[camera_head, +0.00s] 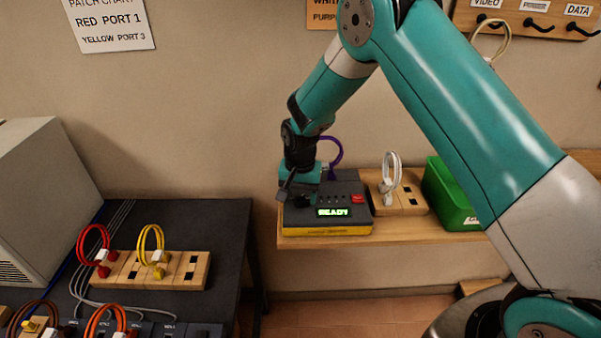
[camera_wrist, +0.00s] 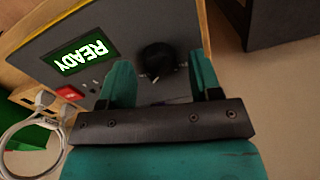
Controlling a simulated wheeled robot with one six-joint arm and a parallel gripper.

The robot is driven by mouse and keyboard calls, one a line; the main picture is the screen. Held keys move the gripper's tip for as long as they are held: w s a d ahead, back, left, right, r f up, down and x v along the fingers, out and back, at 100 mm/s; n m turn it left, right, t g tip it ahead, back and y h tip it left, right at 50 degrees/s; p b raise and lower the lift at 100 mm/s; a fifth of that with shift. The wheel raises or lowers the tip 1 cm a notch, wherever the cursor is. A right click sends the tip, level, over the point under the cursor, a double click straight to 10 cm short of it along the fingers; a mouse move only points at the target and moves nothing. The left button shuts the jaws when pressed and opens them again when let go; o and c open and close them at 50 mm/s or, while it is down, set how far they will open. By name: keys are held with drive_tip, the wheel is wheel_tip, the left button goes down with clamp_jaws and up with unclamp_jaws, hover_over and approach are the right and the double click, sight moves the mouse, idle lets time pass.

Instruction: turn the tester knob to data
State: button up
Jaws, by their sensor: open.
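The tester (camera_head: 327,215) is a dark box with a yellow base on the wooden shelf. Its green display reads READY, and a red button (camera_head: 358,198) sits at its right. In the wrist view the display (camera_wrist: 86,55) appears upside down, and the black round knob (camera_wrist: 158,58) lies just beyond and between my fingertips. My gripper (camera_wrist: 160,80) is open, with one teal finger on each side of the knob's near edge. I cannot tell whether either finger touches it. In the head view my gripper (camera_head: 292,192) is over the tester's left part. The knob's pointer and markings are not readable.
A wooden block with a white cable (camera_head: 392,178) and a green bin (camera_head: 450,195) stand right of the tester on the shelf (camera_head: 420,226). A purple cable (camera_head: 334,150) rises behind the tester. A dark table (camera_head: 222,222) with colored cables is at left.

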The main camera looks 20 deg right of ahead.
sight(301, 196)
wheel_tip(301, 196, up, 17)
drive_tip(key=b, duration=0.3)
drive_tip(key=shift+f, duration=0.1)
